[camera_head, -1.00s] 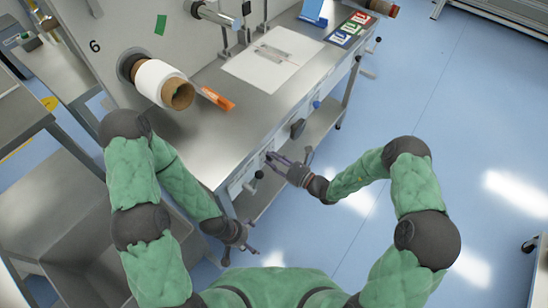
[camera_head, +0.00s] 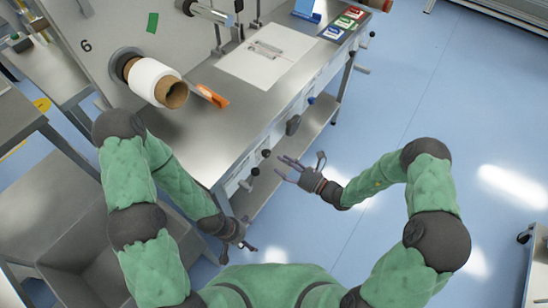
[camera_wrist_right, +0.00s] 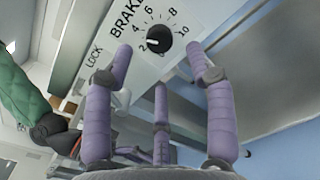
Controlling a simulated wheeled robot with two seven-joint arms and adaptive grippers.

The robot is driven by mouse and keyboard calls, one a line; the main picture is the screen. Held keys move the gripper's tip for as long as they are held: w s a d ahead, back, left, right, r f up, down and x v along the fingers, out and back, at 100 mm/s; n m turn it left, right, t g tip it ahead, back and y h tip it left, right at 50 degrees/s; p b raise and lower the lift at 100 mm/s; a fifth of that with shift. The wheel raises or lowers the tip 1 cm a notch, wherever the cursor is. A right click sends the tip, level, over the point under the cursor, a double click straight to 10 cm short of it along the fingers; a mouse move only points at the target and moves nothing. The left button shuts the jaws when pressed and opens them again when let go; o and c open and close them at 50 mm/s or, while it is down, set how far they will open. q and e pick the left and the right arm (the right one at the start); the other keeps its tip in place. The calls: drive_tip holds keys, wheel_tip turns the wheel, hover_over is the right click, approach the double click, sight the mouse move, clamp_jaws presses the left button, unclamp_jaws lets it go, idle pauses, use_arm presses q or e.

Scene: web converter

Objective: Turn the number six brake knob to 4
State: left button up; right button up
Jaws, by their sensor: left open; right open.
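The brake knob (camera_wrist_right: 159,39) is a black round knob on a white panel in the right wrist view. Its dial is marked with BRAKE, LOCK and numbers up to 10. Its white mark points left, roughly between 2 and 4. My right gripper (camera_head: 284,168) is open and empty, a little off the table's front panel. In its wrist view the purple fingers (camera_wrist_right: 159,52) stand spread either side below the knob, apart from it. My left gripper (camera_head: 247,245) is open and empty, low beside the table's near end.
The roll (camera_head: 153,81) by the printed 6 and an orange-handled tool (camera_head: 211,95) are above the steel table (camera_head: 205,140). Black knobs (camera_head: 266,153) stick out from its front panel.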

drive_tip(key=v, duration=0.5)
drive_tip(key=shift+s+d, duration=0.2)
drive_tip(key=shift+d, duration=0.1)
drive_tip(key=s+a+f+n+g+h, duration=0.2)
drive_tip(key=s+f+n+g, duration=0.4)
drive_tip(key=s, duration=0.4)
drive_tip(key=s+a+f+n+g+h, duration=0.2)
drive_tip(key=s+a+f+n+g, duration=0.15)
drive_tip(key=s+n+g, duration=0.45)
drive_tip(key=s+d+f+n+h, duration=0.5)
drive_tip(key=d, duration=0.1)
drive_tip(key=w+n+t, duration=0.1)
drive_tip(key=n, duration=0.1)
drive_tip(key=w+n+t+h, duration=0.1)
drive_tip(key=w+n, duration=0.1)
drive_tip(key=n, duration=0.1)
drive_tip(key=w+n+t, duration=0.1)
drive_tip(key=n, duration=0.1)
drive_tip(key=shift+w+d+t+h, duration=0.1)
drive_tip(key=shift+w+t+h, duration=0.2)
drive_tip(key=shift+w+t, duration=0.1)
